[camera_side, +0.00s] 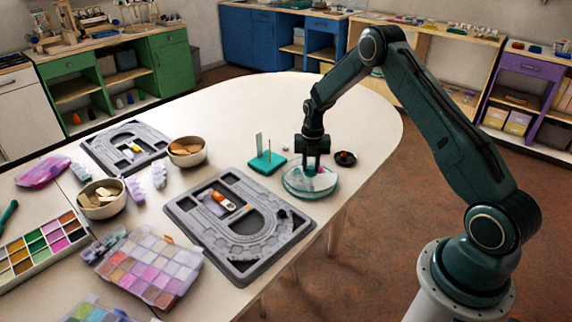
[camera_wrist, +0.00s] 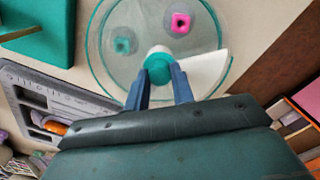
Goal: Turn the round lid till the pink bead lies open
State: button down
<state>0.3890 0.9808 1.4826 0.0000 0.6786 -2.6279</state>
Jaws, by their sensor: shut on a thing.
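The round lid (camera_wrist: 105,70) is clear with a teal rim and sits on a round dish near the table's right edge; it also shows in the side view (camera_side: 298,188). My gripper (camera_wrist: 159,80) is shut on the teal knob (camera_wrist: 158,66) at the lid's centre, its blue fingers on either side; it also shows in the side view (camera_side: 311,168). A white wedge (camera_wrist: 205,72) lies right of the knob. The pink bead (camera_wrist: 180,23) is up and right of the knob, away from the wedge, apparently under clear lid. A teal bead (camera_wrist: 123,44) is at upper left.
A teal block with upright pegs (camera_side: 267,163) stands close left of the dish. A small dark dish (camera_side: 345,159) is just right. A grey bead board (camera_side: 240,222) lies at front left. Bowls (camera_side: 187,151) and bead boxes fill the left side.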

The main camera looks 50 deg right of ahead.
aim_at(310, 167)
jog(key=shift+n, duration=0.6)
jog(key=c, duration=1.2)
grip_release()
jog(key=shift+o, duration=0.2)
notch_tip(310, 167, up, 14)
